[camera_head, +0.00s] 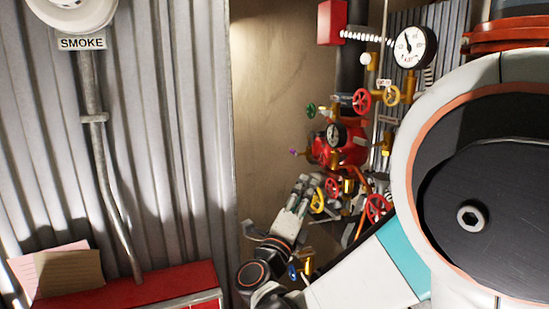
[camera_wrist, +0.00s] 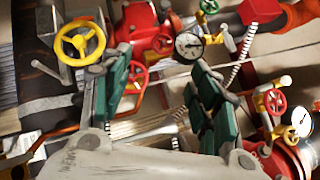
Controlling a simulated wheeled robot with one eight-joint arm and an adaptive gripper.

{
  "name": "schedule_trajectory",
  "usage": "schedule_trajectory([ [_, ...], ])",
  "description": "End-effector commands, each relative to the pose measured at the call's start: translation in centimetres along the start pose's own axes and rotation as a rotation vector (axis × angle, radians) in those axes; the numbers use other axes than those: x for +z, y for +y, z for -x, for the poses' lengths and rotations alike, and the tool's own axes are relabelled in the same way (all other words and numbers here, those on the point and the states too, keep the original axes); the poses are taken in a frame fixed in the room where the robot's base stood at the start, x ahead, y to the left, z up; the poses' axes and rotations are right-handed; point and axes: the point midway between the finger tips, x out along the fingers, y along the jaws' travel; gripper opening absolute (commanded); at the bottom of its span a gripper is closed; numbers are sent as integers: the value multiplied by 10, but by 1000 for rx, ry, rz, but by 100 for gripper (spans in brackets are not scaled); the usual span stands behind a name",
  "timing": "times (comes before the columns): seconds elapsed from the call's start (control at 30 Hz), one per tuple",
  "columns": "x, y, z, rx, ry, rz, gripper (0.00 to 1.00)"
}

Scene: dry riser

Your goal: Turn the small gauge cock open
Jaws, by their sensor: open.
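My gripper (camera_wrist: 158,62) is open and empty in the wrist view, with its green-padded fingers spread apart. In the head view my gripper (camera_head: 301,186) is low in front of the pipework, near a yellow handwheel (camera_head: 317,200). A small dial gauge (camera_head: 336,134) sits on the red body in the head view; a small gauge (camera_wrist: 189,45) also shows just beyond the right fingertip in the wrist view. A large gauge (camera_head: 413,46) is higher up. I cannot tell for certain which small fitting is the gauge cock.
Red handwheels (camera_head: 362,101) and a brass one (camera_head: 391,96) crowd the pipework. A yellow wheel (camera_wrist: 80,40) lies left of my fingers, a red wheel (camera_wrist: 137,77) shows between them. A corrugated wall (camera_head: 160,130) and red cabinet (camera_head: 130,285) stand at left.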

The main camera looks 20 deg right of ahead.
Motion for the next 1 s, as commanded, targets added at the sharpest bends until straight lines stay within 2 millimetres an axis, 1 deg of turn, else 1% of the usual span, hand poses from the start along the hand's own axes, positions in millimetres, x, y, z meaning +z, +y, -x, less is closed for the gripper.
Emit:
schedule_trajectory([
  [0.13, -4, 0, -8, -3, 18, -8, 56],
  [0.23, -4, 0, -22, -3, 18, -7, 56],
  [0.5, -4, -1, -75, -3, 16, -5, 56],
  [0.7, -5, -1, -110, -3, 16, -5, 56],
  [0.83, -5, -1, -126, -2, 14, -4, 56],
  [1.0, -4, 0, -136, -1, 12, -6, 56],
])
